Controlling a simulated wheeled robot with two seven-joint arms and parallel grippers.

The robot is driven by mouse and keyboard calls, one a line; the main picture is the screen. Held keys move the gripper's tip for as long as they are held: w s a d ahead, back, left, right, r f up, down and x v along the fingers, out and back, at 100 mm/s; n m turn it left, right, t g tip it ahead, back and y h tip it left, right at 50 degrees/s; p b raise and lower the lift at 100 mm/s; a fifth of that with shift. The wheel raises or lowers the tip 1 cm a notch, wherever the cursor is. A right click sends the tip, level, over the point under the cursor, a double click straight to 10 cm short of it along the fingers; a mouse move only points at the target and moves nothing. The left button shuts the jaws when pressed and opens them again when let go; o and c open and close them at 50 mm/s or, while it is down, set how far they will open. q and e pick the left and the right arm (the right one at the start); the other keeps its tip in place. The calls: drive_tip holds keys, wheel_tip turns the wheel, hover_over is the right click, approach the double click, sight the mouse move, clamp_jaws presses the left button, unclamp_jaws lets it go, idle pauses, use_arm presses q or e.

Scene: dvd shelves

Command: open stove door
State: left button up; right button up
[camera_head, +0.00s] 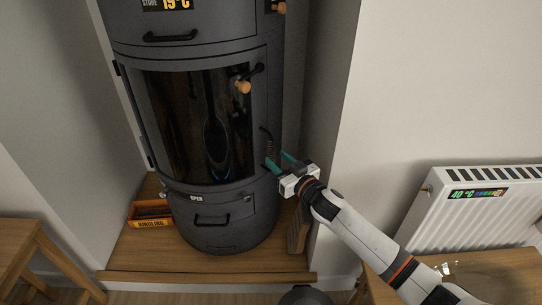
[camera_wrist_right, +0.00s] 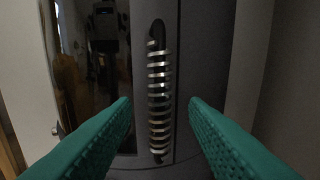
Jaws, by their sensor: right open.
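The dark grey stove (camera_head: 235,225) stands in the alcove. Its curved glass door (camera_head: 195,125) looks shut, with hinges on the left side. The coiled door handle (camera_head: 268,147) is at the door's right edge. In the right wrist view the handle (camera_wrist_right: 158,95) stands upright between my fingers. My right gripper (camera_head: 278,164) is open, with green fingers, near the lower end of the handle. In the right wrist view its fingers (camera_wrist_right: 160,120) are on both sides of the handle, apart from it. My left gripper is not in view.
A kindling box (camera_head: 152,222) sits left of the stove on the wooden base (camera_head: 125,250). The alcove wall (camera_head: 335,80) and radiator (camera_head: 480,205) are right. Wooden furniture stands at lower left (camera_head: 22,236) and lower right (camera_head: 505,265).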

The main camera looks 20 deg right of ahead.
sight(273, 156)
drive_tip(key=shift+b+x, duration=0.3)
drive_tip(key=shift+x, duration=1.85)
drive_tip(key=shift+c, duration=0.4)
clamp_jaws()
